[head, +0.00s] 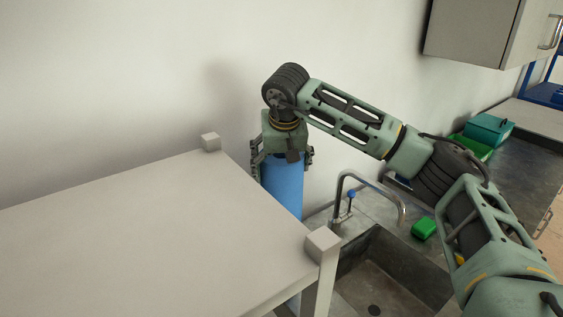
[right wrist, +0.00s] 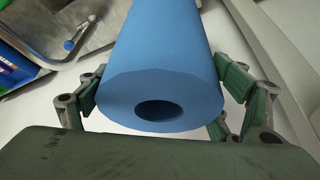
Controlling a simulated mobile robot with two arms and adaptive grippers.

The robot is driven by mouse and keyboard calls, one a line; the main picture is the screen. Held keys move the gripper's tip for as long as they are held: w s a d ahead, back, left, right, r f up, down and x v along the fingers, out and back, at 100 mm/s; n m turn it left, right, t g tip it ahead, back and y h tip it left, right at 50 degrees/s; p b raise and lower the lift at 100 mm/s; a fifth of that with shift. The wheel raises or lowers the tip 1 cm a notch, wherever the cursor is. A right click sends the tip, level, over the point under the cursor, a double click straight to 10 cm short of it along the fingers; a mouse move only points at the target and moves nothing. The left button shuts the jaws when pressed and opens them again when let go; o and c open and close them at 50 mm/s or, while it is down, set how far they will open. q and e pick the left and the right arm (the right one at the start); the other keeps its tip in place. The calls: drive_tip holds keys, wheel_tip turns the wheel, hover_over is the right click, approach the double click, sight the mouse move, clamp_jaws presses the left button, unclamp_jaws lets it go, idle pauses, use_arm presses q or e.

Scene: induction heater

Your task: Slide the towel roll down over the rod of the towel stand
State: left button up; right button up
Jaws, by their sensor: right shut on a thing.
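The towel roll (head: 283,185) is a blue upright cylinder behind the right edge of the white table, near the wall. My right gripper (head: 282,158) comes down from above and is shut on its upper part, one finger on each side. In the right wrist view, the roll (right wrist: 165,60) runs away from the camera between the green finger pads. Its near end shows a dark round hole, with no rod visible in it. The table hides the roll's lower part in the head view. I cannot make out the towel stand or its rod. My left gripper is not in view.
The white table (head: 130,230) fills the lower left, with raised corner posts (head: 322,243). Right of it are a sink (head: 390,275) with a curved faucet (head: 372,182) and a green object (head: 424,228). A wall cabinet (head: 480,30) hangs at the upper right.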

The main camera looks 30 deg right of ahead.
sight(283, 161)
drive_tip(key=shift+f+b, duration=1.45)
drive_tip(key=shift+f, duration=1.3)
drive_tip(key=o, duration=1.8)
drive_tip(key=shift+c, duration=0.2)
drive_tip(key=shift+o, duration=0.3)
drive_tip(key=v, duration=1.1)
drive_tip(key=shift+s+r, duration=0.15)
drive_tip(key=shift+r, duration=0.35)
drive_tip(key=shift+r, duration=0.1)
